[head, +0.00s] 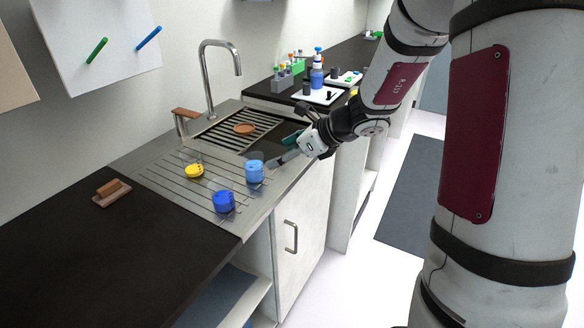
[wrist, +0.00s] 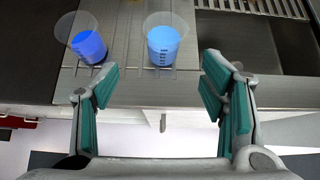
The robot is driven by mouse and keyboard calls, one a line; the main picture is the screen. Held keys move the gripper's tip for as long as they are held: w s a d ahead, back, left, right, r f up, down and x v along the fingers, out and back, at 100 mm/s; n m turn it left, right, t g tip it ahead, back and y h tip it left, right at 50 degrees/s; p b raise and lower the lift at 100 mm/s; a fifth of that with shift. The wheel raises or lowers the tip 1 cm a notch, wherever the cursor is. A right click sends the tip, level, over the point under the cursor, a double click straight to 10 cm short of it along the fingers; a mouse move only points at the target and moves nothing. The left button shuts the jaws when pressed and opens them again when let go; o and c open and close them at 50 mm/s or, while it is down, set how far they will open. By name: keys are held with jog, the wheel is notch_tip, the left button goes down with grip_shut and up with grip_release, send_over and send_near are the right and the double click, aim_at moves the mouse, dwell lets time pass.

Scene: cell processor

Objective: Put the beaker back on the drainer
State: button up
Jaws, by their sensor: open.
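A clear beaker with light blue contents (head: 254,172) stands upright on the grooved steel drainer (head: 165,180), near its front edge. It also shows in the wrist view (wrist: 163,45), ahead of my gripper and roughly between the fingers. A second beaker with darker blue contents (head: 223,203) stands on the drainer nearer the dark worktop; it shows at the upper left of the wrist view (wrist: 88,46).
A yellow item (head: 194,171) lies on the drainer behind the beakers. The sink with a slatted rack (head: 225,134) and a tall faucet (head: 212,60) is behind my gripper. A wooden-handled block (head: 111,192) lies on the left worktop. Bottles and racks crowd the far counter.

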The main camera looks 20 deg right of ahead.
jog(key=s+a+r+n+g, duration=0.2)
jog(key=s+a+r+n, duration=0.25)
jog(key=s+n, duration=0.25)
jog(key=s+a+r+n+g, duration=0.2)
jog(key=s+a+r+n, duration=0.2)
jog(key=s+a+n, duration=0.25)
jog(key=s+d+n+h, duration=0.3)
jog(key=s+n, duration=0.4)
jog(key=s, duration=0.2)
jog(key=s+d+r+n+h, duration=0.1)
jog(key=s+d+n+h, duration=0.2)
jog(key=s+n, duration=0.5)
jog(key=shift+s+r+g, duration=0.2)
jog(key=shift+s+g, duration=0.1)
jog(key=shift+s, duration=0.95)
jog(key=shift+d, duration=0.1)
